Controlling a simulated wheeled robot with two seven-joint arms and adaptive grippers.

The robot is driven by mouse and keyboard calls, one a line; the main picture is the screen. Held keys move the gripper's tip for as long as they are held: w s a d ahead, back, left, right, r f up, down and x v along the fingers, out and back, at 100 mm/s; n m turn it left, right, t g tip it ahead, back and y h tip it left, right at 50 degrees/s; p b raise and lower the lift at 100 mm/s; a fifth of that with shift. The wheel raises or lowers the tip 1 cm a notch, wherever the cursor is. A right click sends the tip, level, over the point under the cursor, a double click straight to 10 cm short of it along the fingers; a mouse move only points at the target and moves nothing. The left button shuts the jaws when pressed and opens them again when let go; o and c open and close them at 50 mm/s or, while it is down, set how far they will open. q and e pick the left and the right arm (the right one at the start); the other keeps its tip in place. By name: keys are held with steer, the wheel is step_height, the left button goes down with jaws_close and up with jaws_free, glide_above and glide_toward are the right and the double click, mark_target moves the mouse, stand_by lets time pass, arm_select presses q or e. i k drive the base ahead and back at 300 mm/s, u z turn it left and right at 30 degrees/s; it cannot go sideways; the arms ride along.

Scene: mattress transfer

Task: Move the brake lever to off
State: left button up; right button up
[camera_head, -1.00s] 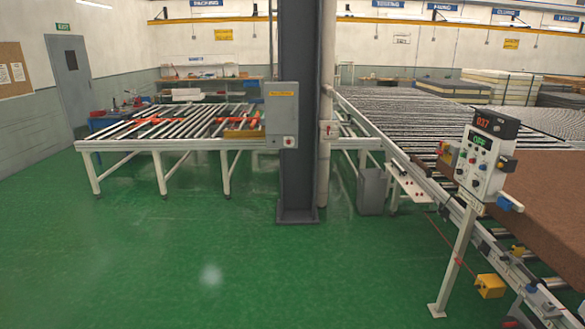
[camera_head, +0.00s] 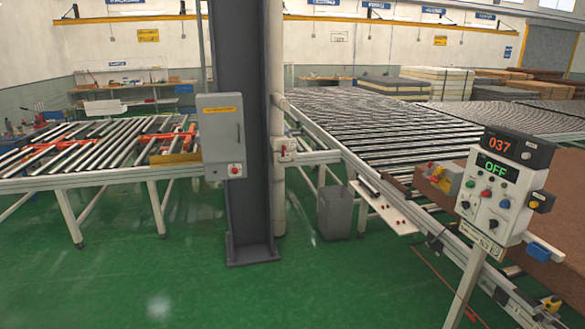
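A white control box (camera_head: 502,201) stands on a slanted post at the right, beside the roller conveyor. Its upper display (camera_head: 503,147) shows 037 in red, and the display below it (camera_head: 492,169) shows OFF in green. Several coloured knobs and buttons sit on its face. A yellow-and-black part (camera_head: 541,201) sticks out on its right side, and a blue handle-like part (camera_head: 546,253) is at its lower right. I cannot tell which of these is the brake lever. Neither of my grippers is in view.
A brown mattress-like block (camera_head: 560,208) lies on the conveyor behind the box. A dark column (camera_head: 246,140) with a grey cabinet (camera_head: 222,137) stands left of centre. A grey bin (camera_head: 335,214) is beside it. The green floor (camera_head: 300,290) in front is clear.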

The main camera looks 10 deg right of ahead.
mark_target(447, 225)
steer(key=z, duration=0.4)
steer(key=i, duration=1.95)
steer(key=z, duration=0.65)
steer(key=i, duration=1.1)
steer(key=z, duration=0.2)
